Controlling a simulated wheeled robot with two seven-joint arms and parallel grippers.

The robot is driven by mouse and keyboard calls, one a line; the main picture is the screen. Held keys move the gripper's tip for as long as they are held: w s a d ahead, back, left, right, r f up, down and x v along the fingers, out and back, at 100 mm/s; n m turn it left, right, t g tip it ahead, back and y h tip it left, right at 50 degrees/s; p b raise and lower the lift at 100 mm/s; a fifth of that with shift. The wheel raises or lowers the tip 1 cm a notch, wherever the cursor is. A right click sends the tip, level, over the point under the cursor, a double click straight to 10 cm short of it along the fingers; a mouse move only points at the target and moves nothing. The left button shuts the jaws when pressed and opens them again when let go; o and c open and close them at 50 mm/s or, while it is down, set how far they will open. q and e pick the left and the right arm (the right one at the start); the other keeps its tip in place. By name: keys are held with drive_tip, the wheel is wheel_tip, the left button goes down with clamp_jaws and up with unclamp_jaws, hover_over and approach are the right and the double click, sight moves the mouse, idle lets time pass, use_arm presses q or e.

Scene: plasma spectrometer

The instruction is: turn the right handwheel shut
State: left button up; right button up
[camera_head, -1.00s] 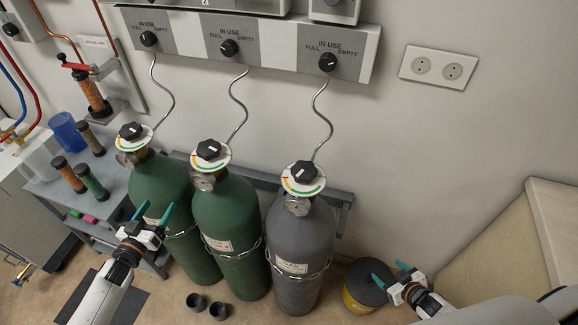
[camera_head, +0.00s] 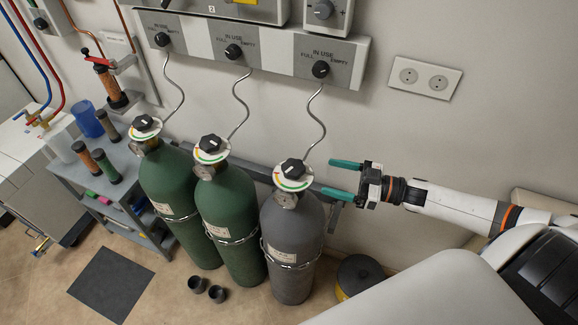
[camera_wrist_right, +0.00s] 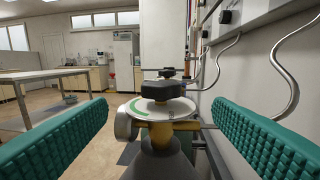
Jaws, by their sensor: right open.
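The right handwheel (camera_head: 294,169) is a black knob on a white dial with coloured arcs, on top of the grey gas cylinder (camera_head: 291,240). Its small white pointer shows in the head view. My right gripper (camera_head: 344,179) is open and empty to the right of the handwheel, fingers pointing left at it. In the right wrist view the handwheel (camera_wrist_right: 161,90) is centred between the two green fingers, ahead of them and apart from both. The gauge beside the valve shows at its left. My left gripper is not in view.
Two green cylinders with similar handwheels (camera_head: 211,144) stand left of the grey one. Curved metal pipes (camera_head: 316,120) rise to the IN USE panel (camera_head: 327,61) on the wall. A yellow-and-black container (camera_head: 358,275) stands on the floor at right. A cart stands at left.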

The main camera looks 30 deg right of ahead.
sight(292, 166)
drive_tip(key=p+x, duration=0.2)
drive_tip(key=x, duration=0.9)
drive_tip(key=shift+w, duration=0.15)
